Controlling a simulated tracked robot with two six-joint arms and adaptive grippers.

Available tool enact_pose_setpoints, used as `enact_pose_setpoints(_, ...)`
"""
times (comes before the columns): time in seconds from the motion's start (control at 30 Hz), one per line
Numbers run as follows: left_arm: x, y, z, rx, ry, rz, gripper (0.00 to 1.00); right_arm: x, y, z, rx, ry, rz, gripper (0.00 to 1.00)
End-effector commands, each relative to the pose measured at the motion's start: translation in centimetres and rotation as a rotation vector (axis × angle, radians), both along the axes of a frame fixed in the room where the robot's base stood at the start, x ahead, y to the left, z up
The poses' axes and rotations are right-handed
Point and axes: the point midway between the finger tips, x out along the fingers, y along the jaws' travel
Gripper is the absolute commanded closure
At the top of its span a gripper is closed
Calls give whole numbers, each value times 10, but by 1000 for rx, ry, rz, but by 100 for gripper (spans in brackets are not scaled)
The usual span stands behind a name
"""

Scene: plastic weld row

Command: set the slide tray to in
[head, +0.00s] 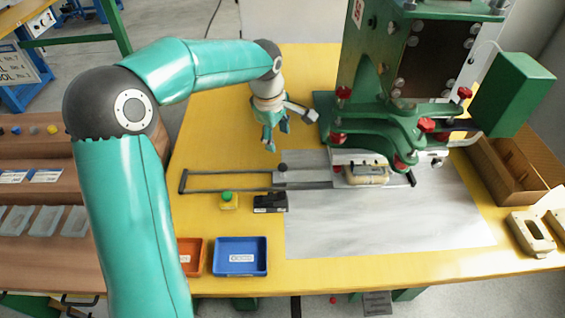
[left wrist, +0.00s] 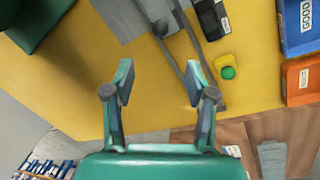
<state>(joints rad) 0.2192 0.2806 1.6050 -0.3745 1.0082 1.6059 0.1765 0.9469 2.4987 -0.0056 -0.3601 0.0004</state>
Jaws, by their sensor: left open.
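The slide tray (head: 307,177) is a grey plate on two dark rails (head: 225,189) that run left to right on the table. A dark round knob (head: 283,167) stands at its left end; the knob also shows in the left wrist view (left wrist: 160,28). A beige part (head: 366,174) sits in a fixture at the right end of the rails, by the green press head. The left rail ends are bare. My left gripper (head: 276,140) is open and empty, above and behind the knob, apart from it. It also shows in the left wrist view (left wrist: 160,80). My right gripper is not in view.
The green press (head: 360,85) with red knobs (head: 427,125) stands behind the right rails. In front are a yellow box with a green button (head: 228,200), a black box (head: 270,203), a blue bin (head: 240,257) and an orange bin (head: 190,256). A cardboard box (head: 510,170) stands right.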

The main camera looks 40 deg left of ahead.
Motion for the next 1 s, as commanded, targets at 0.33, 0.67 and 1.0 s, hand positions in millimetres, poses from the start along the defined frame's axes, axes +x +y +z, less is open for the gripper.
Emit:
enact_pose_setpoints(0.33, 13, 2, -74, -2, 6, 0, 44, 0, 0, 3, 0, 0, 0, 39)
enact_pose_setpoints(0.67, 24, 3, -128, 0, 2, 0, 44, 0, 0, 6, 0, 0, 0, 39)
enact_pose_setpoints(1.0, 27, 4, -140, 0, -1, 1, 44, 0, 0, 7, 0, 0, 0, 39)
